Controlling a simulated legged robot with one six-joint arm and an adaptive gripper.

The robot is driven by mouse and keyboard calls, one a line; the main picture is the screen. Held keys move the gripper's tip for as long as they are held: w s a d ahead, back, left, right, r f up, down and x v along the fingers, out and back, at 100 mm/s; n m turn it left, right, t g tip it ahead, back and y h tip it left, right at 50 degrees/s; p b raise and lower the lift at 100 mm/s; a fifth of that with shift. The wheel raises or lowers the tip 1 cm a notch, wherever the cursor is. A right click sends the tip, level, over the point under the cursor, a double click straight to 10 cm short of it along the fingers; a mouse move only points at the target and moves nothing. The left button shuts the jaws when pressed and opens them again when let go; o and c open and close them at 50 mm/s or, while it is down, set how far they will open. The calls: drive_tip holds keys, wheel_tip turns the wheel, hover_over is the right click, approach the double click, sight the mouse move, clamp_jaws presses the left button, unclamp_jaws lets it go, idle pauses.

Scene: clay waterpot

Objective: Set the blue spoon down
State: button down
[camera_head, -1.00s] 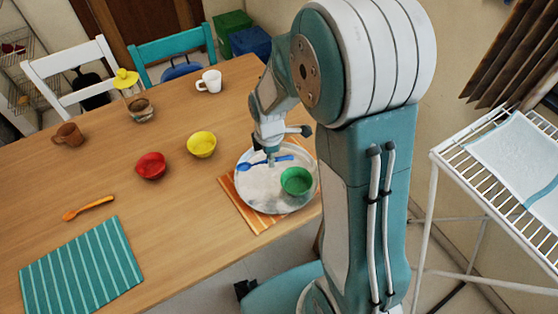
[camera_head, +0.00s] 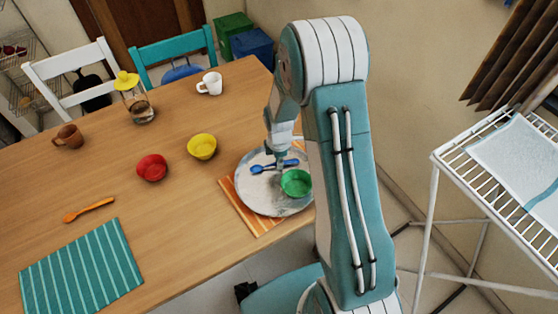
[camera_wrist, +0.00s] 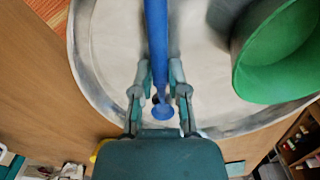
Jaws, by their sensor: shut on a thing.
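The blue spoon (camera_head: 262,169) is over the grey-white round plate (camera_head: 252,198), left of the green bowl (camera_head: 297,183). In the wrist view the spoon (camera_wrist: 157,45) runs up the middle, with one end between the fingertips of my gripper (camera_wrist: 158,92). My gripper (camera_head: 279,166) is shut on it. The plate (camera_wrist: 110,75) fills the background there, and the green bowl (camera_wrist: 280,55) is at upper right. The spoon's far end is cut off in the wrist view. I cannot tell whether the spoon touches the plate.
The plate lies on an orange striped mat (camera_head: 233,205). A yellow bowl (camera_head: 202,147), red bowl (camera_head: 152,168), orange spoon (camera_head: 88,209) and teal striped mat (camera_head: 80,275) lie to the left. Mugs and a jar stand farther back. Bare table lies between them.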

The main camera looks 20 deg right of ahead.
drive_tip(key=c, duration=0.6)
unclamp_jaws()
drive_tip(key=shift+f, duration=0.1)
drive_tip(key=shift+c, duration=0.2)
drive_tip(key=s+a+r+m+t, duration=0.1)
drive_tip(key=s+r+m, duration=0.3)
drive_tip(key=r, duration=0.9)
drive_tip(key=s+a+r+m+t, duration=0.1)
drive_tip(key=s+r+m+t, duration=0.2)
drive_tip(key=r, duration=1)
drive_tip(key=s+r+m, duration=0.3)
drive_tip(key=s+m, duration=0.2)
drive_tip(key=s, duration=0.2)
drive_tip(key=s+a+r+m+t, duration=0.1)
drive_tip(key=s+r+m, duration=0.2)
drive_tip(key=s, duration=0.5)
drive_tip(key=shift+s+r+m+t, duration=0.2)
drive_tip(key=shift+m+t, duration=0.1)
drive_tip(key=shift+m, duration=0.6)
drive_tip(key=shift+w+a, duration=0.1)
